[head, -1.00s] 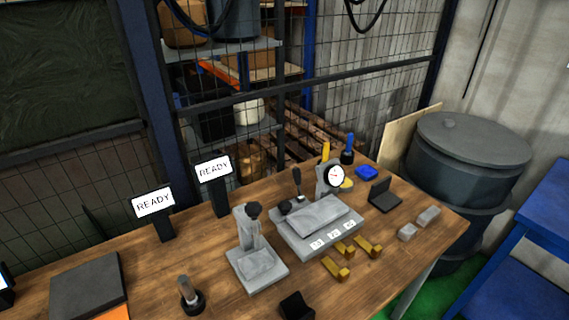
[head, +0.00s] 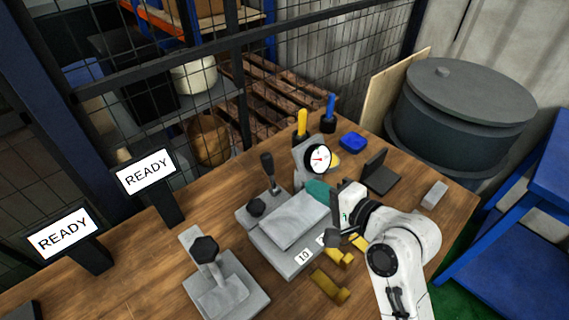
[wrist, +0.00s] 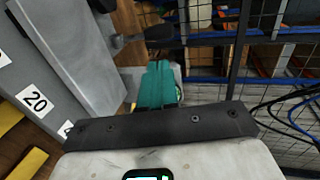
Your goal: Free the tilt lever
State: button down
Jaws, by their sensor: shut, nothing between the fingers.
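The fixture (head: 262,244) is a grey block on the bench with a sloped plate (head: 292,219) on top and number labels on its front. A black-handled lever (head: 267,166), likely the tilt lever, stands up at its back left, with a dark round knob (head: 255,207) beside it. In the wrist view a dark handle (wrist: 159,33) lies beyond my fingers, apart from them. My gripper (head: 316,189) has teal fingers, shut and empty, over the right end of the fixture, right of the lever. The fingers also show in the wrist view (wrist: 159,72). My gripper hides the fixture's right end.
A dial gauge (head: 318,158) stands close behind my fingers. Brass pieces (head: 329,287) lie in front of the fixture. A grey stand with a dark knob (head: 205,249) is at front left. Two READY signs (head: 146,175) stand behind. A black holder (head: 381,178) is at right.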

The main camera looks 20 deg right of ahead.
aim_at(271, 164)
jog(key=p+x, duration=0.1)
jog(key=x, duration=1.1)
jog(key=shift+w+a, duration=0.15)
jog(key=shift+w, duration=0.2)
jog(key=p, duration=0.3)
jog(key=shift+w+a+r+g, duration=0.15)
jog(key=shift+w+r+g, duration=0.15)
jog(key=shift+w+r, duration=0.05)
jog(key=shift+w+a+f+p, duration=0.15)
jog(key=shift+w+f+p, duration=0.1)
jog(key=shift+w+p, duration=0.35)
jog(key=shift+s, duration=0.1)
